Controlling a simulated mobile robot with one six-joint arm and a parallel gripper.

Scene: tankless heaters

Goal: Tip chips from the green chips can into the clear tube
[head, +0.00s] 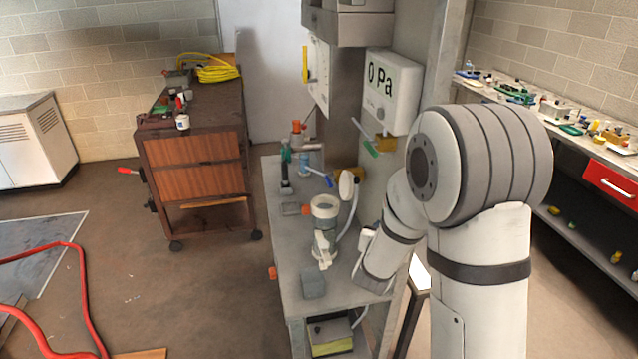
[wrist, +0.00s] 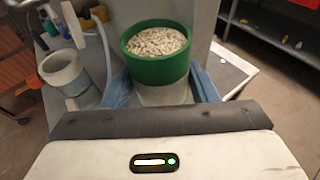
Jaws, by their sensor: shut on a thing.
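The green chips can (wrist: 158,62) is full to near its rim with pale, pellet-like chips (wrist: 157,42). It stands upright between the two blue fingers of my gripper (wrist: 162,88), which is shut on it. The clear tube (wrist: 68,80), with a thick white rim, is to the left of the can in the wrist view, apart from it, its open top facing up. In the head view the clear tube (head: 325,226) stands on the grey bench, with a white fitting low on its front. My arm hides the can and the gripper in the head view.
The grey bench (head: 290,236) also carries a grey block (head: 314,284), a dark stand (head: 286,170) and a pale hose (head: 350,212) close to the tube's right. A pressure display (head: 391,92) hangs behind. Shelves with small parts (head: 560,110) stand at right.

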